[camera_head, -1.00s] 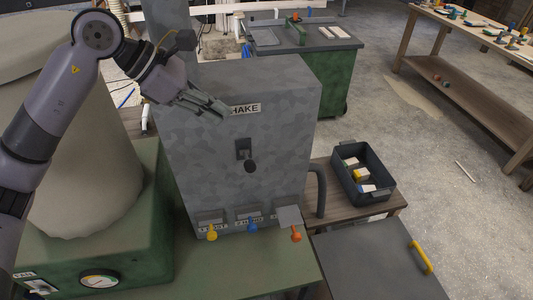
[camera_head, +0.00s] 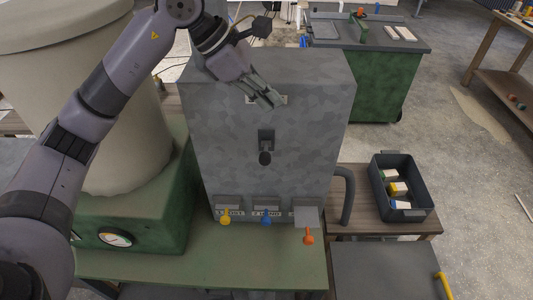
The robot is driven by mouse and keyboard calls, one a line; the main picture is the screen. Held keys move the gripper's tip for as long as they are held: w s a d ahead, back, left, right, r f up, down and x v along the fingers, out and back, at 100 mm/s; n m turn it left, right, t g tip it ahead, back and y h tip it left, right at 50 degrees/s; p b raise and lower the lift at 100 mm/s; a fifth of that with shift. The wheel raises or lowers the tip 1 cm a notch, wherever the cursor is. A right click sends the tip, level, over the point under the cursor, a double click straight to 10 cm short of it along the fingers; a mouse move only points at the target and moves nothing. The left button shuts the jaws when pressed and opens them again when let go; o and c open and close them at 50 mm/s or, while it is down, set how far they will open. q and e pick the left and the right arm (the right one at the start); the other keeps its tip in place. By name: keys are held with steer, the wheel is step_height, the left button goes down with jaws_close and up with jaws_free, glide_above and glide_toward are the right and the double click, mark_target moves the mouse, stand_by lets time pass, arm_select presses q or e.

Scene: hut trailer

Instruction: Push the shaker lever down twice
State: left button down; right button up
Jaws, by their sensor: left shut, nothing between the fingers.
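The shaker is a grey mottled box (camera_head: 225,130) standing on a green bench. Its dark lever (camera_head: 265,157) sits in a slot plate in the middle of the front face, with the knob at the lower end of the plate. My left gripper (camera_head: 272,99) is shut and empty. It is in front of the upper front face, above the lever and apart from it in the picture, and covers most of the label. My right gripper is not in view.
Below the lever are yellow (camera_head: 225,219), blue (camera_head: 266,219) and orange (camera_head: 308,238) knobs. A large beige drum (camera_head: 90,110) stands left on a green base with a gauge (camera_head: 115,238). A dark crate (camera_head: 427,214) with several blocks stands right.

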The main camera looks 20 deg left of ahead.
arm_select(q)
steer(key=b, duration=0.3)
glide_above(266, 151)
step_height(266, 151, down, 5)
steer(key=shift+s+f, duration=0.1)
steer(key=shift+s+d+f+b, duration=0.25)
steer(key=shift+f+b, duration=0.25)
steer(key=shift+b, duration=0.15)
steer(key=shift+s+f, duration=0.1)
steer(key=shift+f, duration=0.05)
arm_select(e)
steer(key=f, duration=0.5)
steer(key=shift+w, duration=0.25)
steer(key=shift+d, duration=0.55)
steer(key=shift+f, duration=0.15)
arm_select(q)
steer(key=shift+s+f+b, duration=0.2)
steer(key=shift+f+b, duration=0.15)
steer(key=shift+b, duration=0.3)
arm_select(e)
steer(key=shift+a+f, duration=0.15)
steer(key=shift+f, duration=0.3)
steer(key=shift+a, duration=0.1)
